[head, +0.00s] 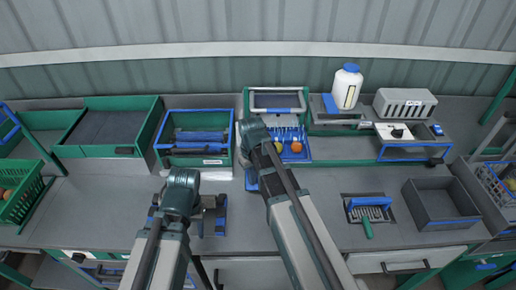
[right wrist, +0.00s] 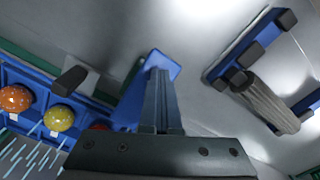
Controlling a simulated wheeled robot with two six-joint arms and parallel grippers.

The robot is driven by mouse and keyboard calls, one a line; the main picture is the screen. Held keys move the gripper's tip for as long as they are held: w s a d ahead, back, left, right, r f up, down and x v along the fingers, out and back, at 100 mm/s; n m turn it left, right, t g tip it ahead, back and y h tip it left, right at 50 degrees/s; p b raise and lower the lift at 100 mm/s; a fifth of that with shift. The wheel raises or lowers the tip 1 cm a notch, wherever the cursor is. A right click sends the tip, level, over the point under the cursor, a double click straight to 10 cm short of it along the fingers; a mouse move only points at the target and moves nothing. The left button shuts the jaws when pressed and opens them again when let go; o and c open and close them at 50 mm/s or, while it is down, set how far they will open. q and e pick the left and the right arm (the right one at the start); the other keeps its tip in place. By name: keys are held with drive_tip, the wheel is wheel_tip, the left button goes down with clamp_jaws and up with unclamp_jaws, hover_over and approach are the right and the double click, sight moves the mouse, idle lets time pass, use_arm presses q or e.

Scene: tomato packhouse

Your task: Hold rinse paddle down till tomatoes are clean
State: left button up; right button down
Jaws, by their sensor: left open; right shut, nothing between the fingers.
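The blue rinse tray (head: 304,158) stands at the back middle, with pale water streaks (right wrist: 28,155) over it. An orange tomato (right wrist: 15,98) and a yellow tomato (right wrist: 60,117) sit in it, both with small specks on their skins. A red tomato (right wrist: 98,127) is mostly hidden. The blue paddle (right wrist: 128,108) lies beneath my right gripper (right wrist: 161,72), which is shut and empty with its tips over the paddle. I cannot tell how far the paddle is pressed. My left gripper (head: 188,200) is open over the bench, left of the tray, its fingers mostly hidden.
A blue-framed fixture (head: 220,219) with a grey roller (right wrist: 268,103) sits near my left gripper. A green bin (head: 160,153) stands left of the tray. A white bottle (head: 346,88), a brush (head: 367,227) and a grey box (head: 440,222) are to the right.

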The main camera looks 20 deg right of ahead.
idle(0.4)
wheel_tip(320, 180, up, 6)
drive_tip(key=p, duration=0.6)
drive_tip(key=shift+r, duration=0.2)
drive_tip(key=shift+f, duration=0.25)
drive_tip(key=s+a+f+n+h+b, duration=0.1)
drive_tip(key=s+a+b, duration=0.1)
drive_tip(key=s+a, duration=0.8)
drive_tip(key=s, duration=0.4)
drive_tip(key=shift+s+a+f, duration=0.2)
drive_tip(key=shift+a+f, duration=0.05)
drive_tip(key=shift+f, duration=0.15)
idle(0.4)
